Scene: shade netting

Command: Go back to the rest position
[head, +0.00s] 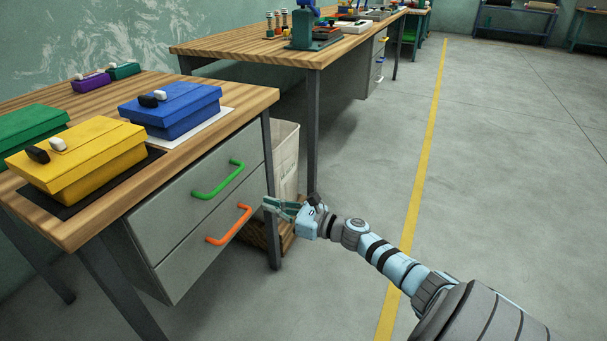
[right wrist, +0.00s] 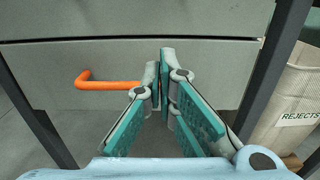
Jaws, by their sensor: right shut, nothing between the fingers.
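My right gripper (head: 270,205) reaches in from the lower right, in front of the workbench drawers. Its fingertips point toward the lower drawer, just right of the orange handle (head: 230,226). In the right wrist view the right gripper (right wrist: 164,55) is shut and empty, with its fingertips together. The orange handle (right wrist: 108,85) shows there to the left of the fingers; I cannot tell whether they touch. Both drawers look closed. My left gripper is not in view.
The workbench (head: 262,97) carries a blue box (head: 172,108), a yellow box (head: 85,160) and a green box (head: 30,125). A green handle (head: 218,182) is on the upper drawer. A rejects bin (head: 286,150) stands right of the drawers. Open floor (head: 500,150) lies to the right.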

